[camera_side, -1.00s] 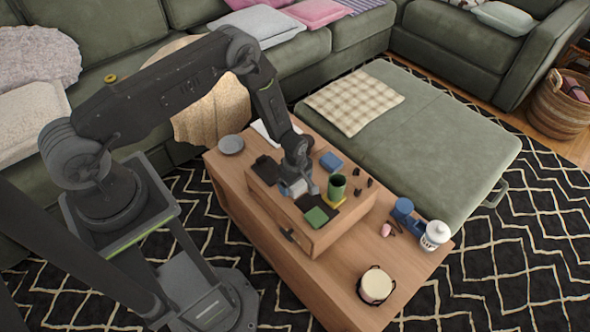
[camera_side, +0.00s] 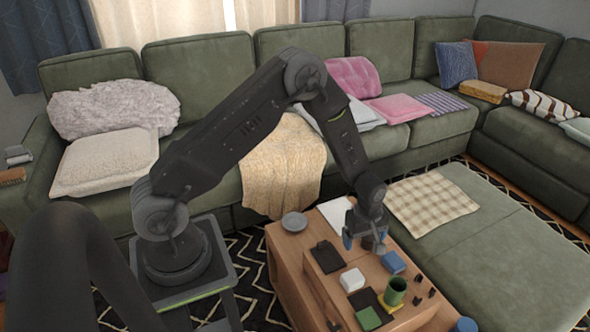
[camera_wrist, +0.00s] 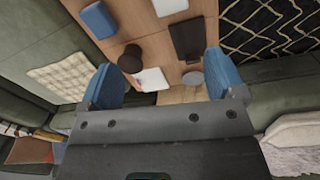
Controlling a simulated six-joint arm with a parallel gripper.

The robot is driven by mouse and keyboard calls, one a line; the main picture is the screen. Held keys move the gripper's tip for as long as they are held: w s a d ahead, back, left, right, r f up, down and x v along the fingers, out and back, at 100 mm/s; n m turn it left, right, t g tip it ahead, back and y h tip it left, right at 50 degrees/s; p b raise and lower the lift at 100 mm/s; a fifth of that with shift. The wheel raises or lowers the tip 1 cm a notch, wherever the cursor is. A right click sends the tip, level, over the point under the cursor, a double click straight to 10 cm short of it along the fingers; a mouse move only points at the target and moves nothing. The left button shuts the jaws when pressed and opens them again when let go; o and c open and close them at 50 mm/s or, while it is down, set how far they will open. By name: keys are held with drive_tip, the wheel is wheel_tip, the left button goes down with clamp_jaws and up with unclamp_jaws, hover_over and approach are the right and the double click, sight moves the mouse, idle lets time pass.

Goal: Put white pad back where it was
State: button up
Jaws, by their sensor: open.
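The white pad (camera_side: 352,280) is a small rounded white block. It rests on the raised wooden box on the table, between a black pad (camera_side: 327,257) and a second black pad (camera_side: 365,297) with a green pad (camera_side: 367,318) on it. In the wrist view the white pad (camera_wrist: 170,6) shows at the top edge, partly cut off, beside the black pad (camera_wrist: 187,40). My gripper (camera_side: 365,246) is above the box, behind the white pad and apart from it. In the wrist view the blue fingers of my gripper (camera_wrist: 164,82) are wide apart with nothing held.
A blue block (camera_side: 392,262) and a green cup (camera_side: 396,291) stand right of the white pad. A white sheet (camera_side: 335,214) and a grey dish (camera_side: 294,222) lie at the table's back. Small dark pieces (camera_side: 425,296) lie right of the cup.

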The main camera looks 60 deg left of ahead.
drive_tip(key=s+d+r+m+t, duration=0.1)
drive_tip(key=s+r+m, duration=0.3)
drive_tip(key=r, duration=0.9)
drive_tip(key=s+r+m+t, duration=0.2)
drive_tip(key=s+r+m, duration=0.2)
drive_tip(key=r, duration=0.8)
drive_tip(key=s+r+m+t, duration=0.1)
drive_tip(key=s+r+m, duration=0.3)
drive_tip(key=s, duration=0.3)
drive_tip(key=s+r+m+t, duration=0.1)
drive_tip(key=s+r+m, duration=0.3)
drive_tip(key=s, duration=0.4)
drive_tip(key=shift+s+d+r, duration=0.3)
drive_tip(key=shift+d+r, duration=0.05)
drive_tip(key=shift+d, duration=0.05)
